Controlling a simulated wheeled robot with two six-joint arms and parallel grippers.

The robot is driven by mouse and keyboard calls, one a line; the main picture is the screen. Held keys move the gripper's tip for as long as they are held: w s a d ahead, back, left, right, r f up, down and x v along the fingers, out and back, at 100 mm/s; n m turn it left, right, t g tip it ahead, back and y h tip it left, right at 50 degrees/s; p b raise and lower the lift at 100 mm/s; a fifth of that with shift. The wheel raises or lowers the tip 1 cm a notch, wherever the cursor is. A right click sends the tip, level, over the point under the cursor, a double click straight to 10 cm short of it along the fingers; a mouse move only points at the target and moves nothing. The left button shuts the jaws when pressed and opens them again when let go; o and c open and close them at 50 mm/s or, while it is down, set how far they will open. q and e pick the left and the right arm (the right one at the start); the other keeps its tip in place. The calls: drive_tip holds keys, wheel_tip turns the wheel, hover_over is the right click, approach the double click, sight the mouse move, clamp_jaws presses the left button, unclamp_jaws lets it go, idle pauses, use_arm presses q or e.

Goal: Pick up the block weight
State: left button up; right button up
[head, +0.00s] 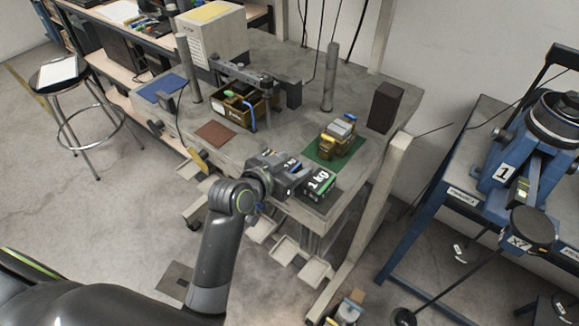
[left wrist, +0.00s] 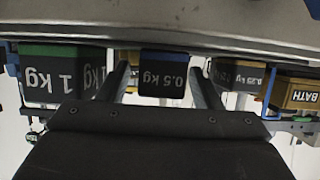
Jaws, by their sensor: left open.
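A dark block weight marked 0.5 kg (left wrist: 163,76), with a blue band, shows in the left wrist view between my left gripper's fingers (left wrist: 160,88). I cannot tell whether they touch it. A dark block marked 1 kg with a green band (left wrist: 40,78) is left of it there. In the head view the 1 kg block (head: 320,183) sits at the table's front edge, just right of my left gripper (head: 287,178). The gripper is open and hides part of the blocks there. My right gripper is not in view.
Brass-coloured blocks stand on a green mat (head: 322,158) behind. A dark upright block (head: 384,107) is at the back right. A beam-like device with a brass-coloured box (head: 222,108) stands behind the gripper. Metal posts rise from the grey table (head: 285,125).

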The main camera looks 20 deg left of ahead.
use_arm(q)
drive_tip(key=shift+w+d+f, duration=0.2)
drive_tip(key=shift+w+f, duration=0.1)
drive_tip(key=shift+w, duration=0.25)
drive_tip(key=shift+c, duration=0.2)
drive_tip(key=shift+r, duration=0.1)
clamp_jaws()
